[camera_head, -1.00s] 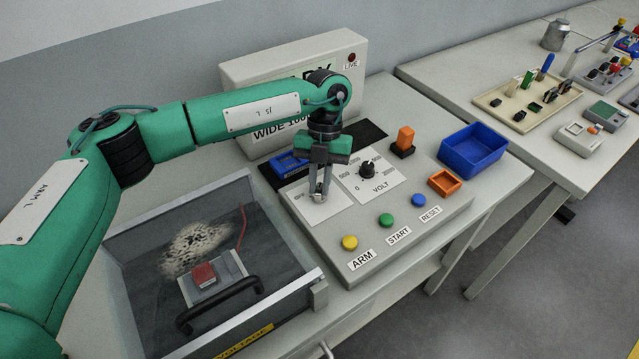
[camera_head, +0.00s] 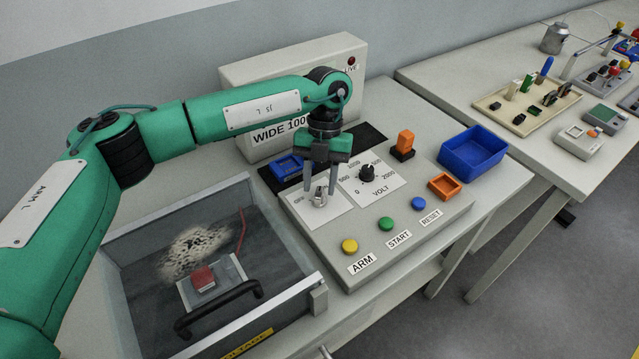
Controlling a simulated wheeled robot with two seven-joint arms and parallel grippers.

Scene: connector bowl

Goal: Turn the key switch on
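The key switch (camera_head: 319,198) is a small silvery key standing on a white plate on the left part of the grey control panel (camera_head: 350,270). My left gripper (camera_head: 320,190) points down over it, its two fingers spread apart, one on each side of and a little above the key. The fingers look clear of the key, and nothing is held. The lettering on the key's plate is mostly hidden or too small to read. My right gripper is not in view.
A black VOLT knob (camera_head: 367,174) stands right of the key. ARM (camera_head: 349,246), START (camera_head: 386,223) and RESET (camera_head: 418,204) buttons line the panel's front. A blue bin (camera_head: 473,151) sits at the right. A glass-walled box (camera_head: 215,270) with a black handle stands left.

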